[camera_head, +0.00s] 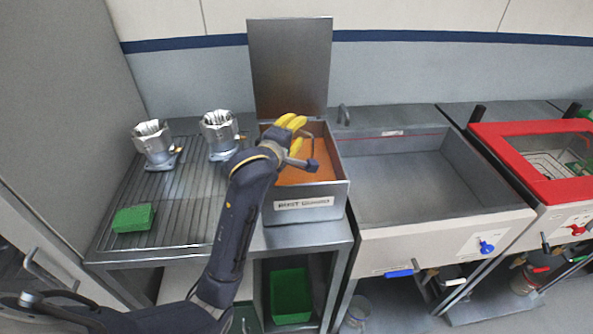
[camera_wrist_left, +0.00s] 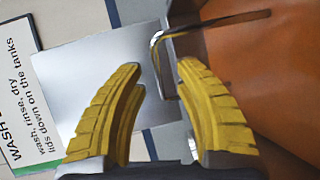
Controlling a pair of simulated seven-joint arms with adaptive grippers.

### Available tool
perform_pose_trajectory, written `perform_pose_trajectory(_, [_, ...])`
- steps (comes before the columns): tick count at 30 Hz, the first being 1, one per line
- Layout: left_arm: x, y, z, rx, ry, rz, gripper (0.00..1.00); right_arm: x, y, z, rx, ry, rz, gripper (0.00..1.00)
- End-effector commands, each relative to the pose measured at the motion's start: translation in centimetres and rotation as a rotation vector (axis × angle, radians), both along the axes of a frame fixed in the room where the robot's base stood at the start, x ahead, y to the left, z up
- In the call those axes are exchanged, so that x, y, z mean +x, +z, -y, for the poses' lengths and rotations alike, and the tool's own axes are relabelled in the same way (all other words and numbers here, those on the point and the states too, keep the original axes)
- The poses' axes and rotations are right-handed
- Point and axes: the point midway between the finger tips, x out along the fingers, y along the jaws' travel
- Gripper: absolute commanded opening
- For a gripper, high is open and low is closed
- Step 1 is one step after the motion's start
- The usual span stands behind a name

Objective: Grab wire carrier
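My left gripper (camera_head: 291,124) is over the back part of the open tank with orange contents at the centre of the head view. Its yellow fingers are apart in the left wrist view (camera_wrist_left: 160,74), with nothing seen held between them. A bent metal wire (camera_wrist_left: 156,48), which looks like a handle of the wire carrier, shows just beyond the fingertips. It runs over the orange area; contact with the fingers cannot be told. The rest of the carrier is hidden or out of frame. My right gripper is in neither view.
The tank (camera_head: 305,217) has a raised metal lid (camera_head: 290,70) behind it. Two machined housings (camera_head: 153,145) (camera_head: 219,135) and a green block (camera_head: 133,218) are on the slatted rack at left. An empty-looking grey basin (camera_head: 410,180) and a red-framed tank (camera_head: 500,150) are at right.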

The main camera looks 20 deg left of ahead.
Motion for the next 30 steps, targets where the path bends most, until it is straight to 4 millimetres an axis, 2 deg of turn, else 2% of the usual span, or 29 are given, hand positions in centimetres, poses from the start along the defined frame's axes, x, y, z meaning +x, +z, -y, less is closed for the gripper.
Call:
perform_pose_trajectory(5, [1.22, -0.23, 0.09, 0.001, 0.000, 0.000, 0.33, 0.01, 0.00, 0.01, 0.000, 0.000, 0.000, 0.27])
perform_pose_trajectory(14, [1.36, -0.26, 0.11, 0.001, 0.000, 0.000, 0.34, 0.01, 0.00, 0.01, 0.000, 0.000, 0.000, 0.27])
perform_pose_trajectory(23, [1.35, -0.25, 0.12, 0.000, 0.000, 0.000, 0.00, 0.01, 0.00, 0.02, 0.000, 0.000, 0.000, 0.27])
perform_pose_trajectory(30, [1.35, -0.25, 0.12, 0.000, 0.000, 0.000, 0.00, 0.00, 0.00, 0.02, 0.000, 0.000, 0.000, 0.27])
